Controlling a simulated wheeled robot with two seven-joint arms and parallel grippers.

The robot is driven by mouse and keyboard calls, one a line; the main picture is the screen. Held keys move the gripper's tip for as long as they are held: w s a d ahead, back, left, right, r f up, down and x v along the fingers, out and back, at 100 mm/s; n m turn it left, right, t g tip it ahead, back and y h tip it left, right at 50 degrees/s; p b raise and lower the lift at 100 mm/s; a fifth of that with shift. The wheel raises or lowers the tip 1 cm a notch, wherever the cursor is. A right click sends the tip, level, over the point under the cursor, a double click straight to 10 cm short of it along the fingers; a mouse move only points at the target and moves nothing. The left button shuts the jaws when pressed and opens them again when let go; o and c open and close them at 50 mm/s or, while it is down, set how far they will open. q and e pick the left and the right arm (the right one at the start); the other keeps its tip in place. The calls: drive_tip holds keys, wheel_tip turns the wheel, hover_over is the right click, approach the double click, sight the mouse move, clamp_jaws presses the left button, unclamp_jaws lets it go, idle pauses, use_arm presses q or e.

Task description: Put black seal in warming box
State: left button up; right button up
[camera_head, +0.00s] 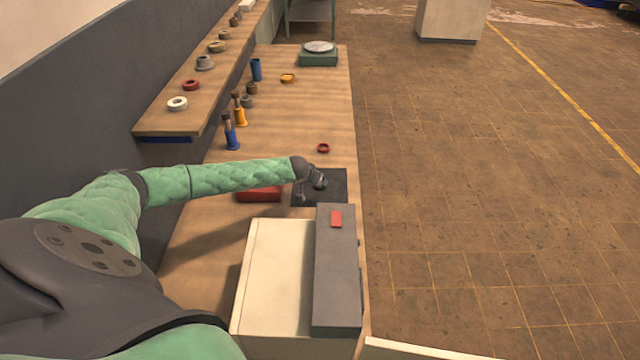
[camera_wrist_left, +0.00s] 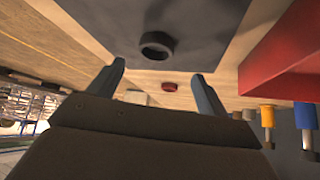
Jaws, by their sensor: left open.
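The black seal (camera_wrist_left: 157,44) is a small dark ring. In the left wrist view it lies on a dark mat (camera_wrist_left: 190,12), beyond and between my open fingertips. My left gripper (camera_head: 318,184) is over the dark mat (camera_head: 338,192) in the head view, where the gripper mostly hides the seal. My left gripper (camera_wrist_left: 160,75) is open and empty in the wrist view. The warming box (camera_head: 268,270) is a cream box near the table's front, with a dark grey panel (camera_head: 335,280) carrying a red piece. I cannot tell whether it is open. My right gripper is out of view.
A red block (camera_head: 259,195) lies left of the mat under my forearm. A small red ring (camera_head: 323,148) lies beyond the mat. Several blue and orange fittings stand further back left. A shelf (camera_head: 185,118) with rings runs along the wall. The table's right edge is close by.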

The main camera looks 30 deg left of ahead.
use_arm(q)
drive_tip(key=shift+d+x, duration=0.15)
drive_tip(key=shift+x, duration=1.5)
drive_tip(key=shift+d+x, duration=0.15)
drive_tip(key=shift+x, duration=1.5)
drive_tip(key=c, duration=1.1)
